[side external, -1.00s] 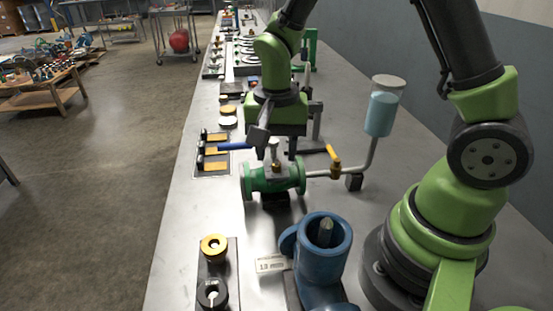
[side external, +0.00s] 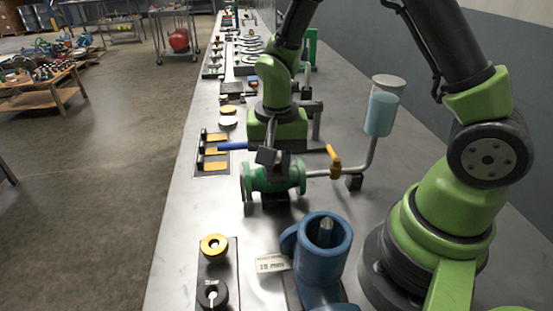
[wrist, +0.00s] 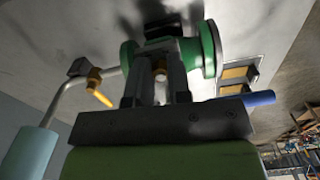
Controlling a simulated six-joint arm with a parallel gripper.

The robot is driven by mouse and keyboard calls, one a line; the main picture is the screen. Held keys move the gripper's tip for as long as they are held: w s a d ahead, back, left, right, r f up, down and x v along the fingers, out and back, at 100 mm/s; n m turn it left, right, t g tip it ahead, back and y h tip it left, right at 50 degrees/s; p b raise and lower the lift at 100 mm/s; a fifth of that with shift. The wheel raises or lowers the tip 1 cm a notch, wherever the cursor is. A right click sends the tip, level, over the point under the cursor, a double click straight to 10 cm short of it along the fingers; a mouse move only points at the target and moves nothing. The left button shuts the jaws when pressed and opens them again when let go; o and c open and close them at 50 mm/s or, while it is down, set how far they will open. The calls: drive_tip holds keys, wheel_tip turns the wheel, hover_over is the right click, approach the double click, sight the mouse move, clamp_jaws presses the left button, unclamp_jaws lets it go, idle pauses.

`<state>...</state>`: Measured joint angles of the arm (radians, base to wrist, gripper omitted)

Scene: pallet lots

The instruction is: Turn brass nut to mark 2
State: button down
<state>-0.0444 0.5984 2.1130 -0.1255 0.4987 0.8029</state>
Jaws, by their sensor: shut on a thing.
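The brass nut (wrist: 158,67) sits at the base of the grey stem on top of the green valve (side external: 256,179). In the wrist view it shows between my two fingers, with the valve's green flange (wrist: 213,48) behind. My gripper (side external: 272,160) is down over the valve, shut on the brass nut. In the side view my fingers hide the nut and most of the stem. I cannot make out the marks or how the nut stands against mark 2.
A yellow lever (side external: 334,158) and a pipe with a pale blue cup (side external: 381,113) stand right of the valve. A blue handle (side external: 232,146) lies left. In front are a blue casting (side external: 318,268), a small label (side external: 272,264) and a brass ring (side external: 213,247).

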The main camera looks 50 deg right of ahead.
sight(277, 165)
drive_tip(key=shift+n, duration=0.3)
drive_tip(key=c, duration=1.1)
unclamp_jaws()
drive_tip(key=shift+o, duration=0.2)
drive_tip(key=shift+r, duration=0.1)
wheel_tip(277, 165, up, 10)
